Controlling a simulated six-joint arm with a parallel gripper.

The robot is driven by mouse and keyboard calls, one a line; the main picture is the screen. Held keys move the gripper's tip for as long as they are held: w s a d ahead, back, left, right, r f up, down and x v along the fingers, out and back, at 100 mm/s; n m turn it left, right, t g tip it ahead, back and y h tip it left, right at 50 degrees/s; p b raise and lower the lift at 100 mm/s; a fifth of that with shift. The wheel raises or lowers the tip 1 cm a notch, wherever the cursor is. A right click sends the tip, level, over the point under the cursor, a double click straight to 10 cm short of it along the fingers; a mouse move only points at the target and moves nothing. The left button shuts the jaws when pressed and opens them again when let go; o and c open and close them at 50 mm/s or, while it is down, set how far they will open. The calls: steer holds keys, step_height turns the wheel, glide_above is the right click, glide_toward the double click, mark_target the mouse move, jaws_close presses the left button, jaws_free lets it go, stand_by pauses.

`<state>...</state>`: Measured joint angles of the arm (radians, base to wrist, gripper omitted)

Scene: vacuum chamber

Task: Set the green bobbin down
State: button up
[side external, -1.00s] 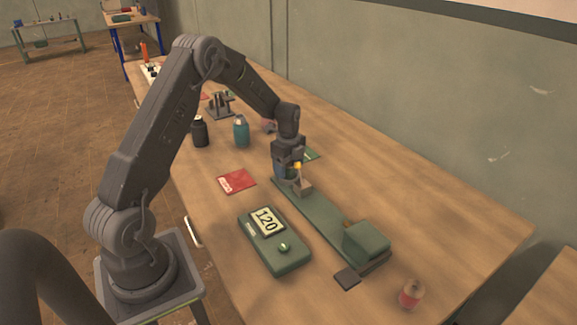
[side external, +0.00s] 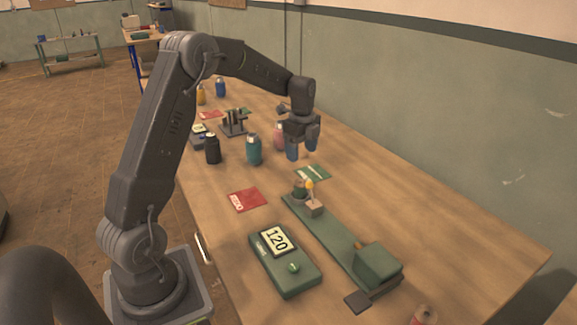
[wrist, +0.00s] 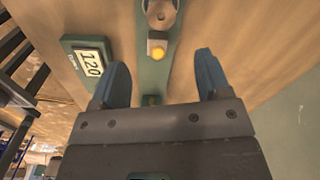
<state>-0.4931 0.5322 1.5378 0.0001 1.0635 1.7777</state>
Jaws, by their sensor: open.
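The green bobbin (side external: 299,188) appears as a small dark green piece at the far end of the long green rail (side external: 333,236), beside a block with a yellow lamp (side external: 309,184). It seems to sit on a grey round seat; the exact contact is too small to tell. My gripper (side external: 302,148) is open and empty, above and behind that end of the rail, clear of the bobbin. In the wrist view, my two blue fingers (wrist: 160,68) are spread apart. The yellow lamp (wrist: 157,48) and a small green piece (wrist: 151,100), perhaps the bobbin, show between them.
A green meter reading 120 (side external: 284,262) lies left of the rail. A green box (side external: 378,263) stands at its near end. Red (side external: 248,200) and green cards (side external: 313,173) lie flat. Teal (side external: 254,150) and black bottles (side external: 213,149) stand behind. The table's right side is clear.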

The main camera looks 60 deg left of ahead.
steer(key=s+d+r+n+t, duration=0.2)
steer(key=s+d+r+n, duration=0.2)
steer(key=d+r, duration=0.4)
steer(key=s+d+r+n+t, duration=0.1)
steer(key=s+d+n, duration=0.4)
steer(key=s, duration=0.5)
steer(key=s+d+r+n+t, duration=0.2)
steer(key=s+d+n, duration=0.3)
steer(key=s+d, duration=0.5)
steer(key=shift+s+d+n+t, duration=0.25)
steer(key=shift+n+t, duration=0.05)
steer(key=shift+n, duration=0.1)
